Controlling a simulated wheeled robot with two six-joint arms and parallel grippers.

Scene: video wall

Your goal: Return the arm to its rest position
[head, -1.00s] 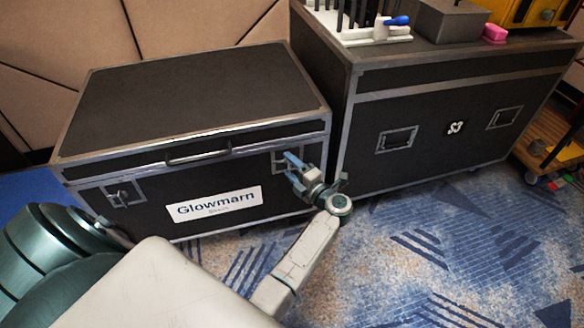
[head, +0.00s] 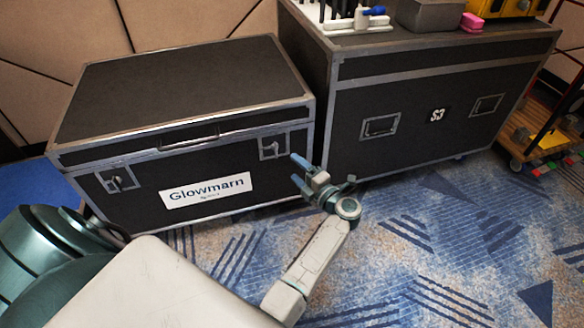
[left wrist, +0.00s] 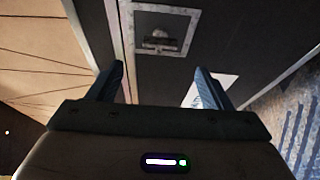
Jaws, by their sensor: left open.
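My left gripper (head: 297,170) is open and empty in the head view, in front of the right end of the black case labelled Glowmarn (head: 180,85). In the left wrist view its two blue fingers (left wrist: 160,88) stand apart with nothing between them. Beyond them is a metal latch plate (left wrist: 163,30) on the case front; that right-hand latch (head: 273,147) also shows in the head view, apart from the fingertips. The case lid is down. My left arm reaches up from the bottom of the head view. My right gripper is not in view.
A larger black case marked S3 (head: 420,115) stands at the right, with a white rack (head: 350,20), a grey box (head: 430,14) and a pink block (head: 472,22) on top. A wooden trolley (head: 535,140) stands at far right. The blue patterned carpet (head: 430,240) is clear in front.

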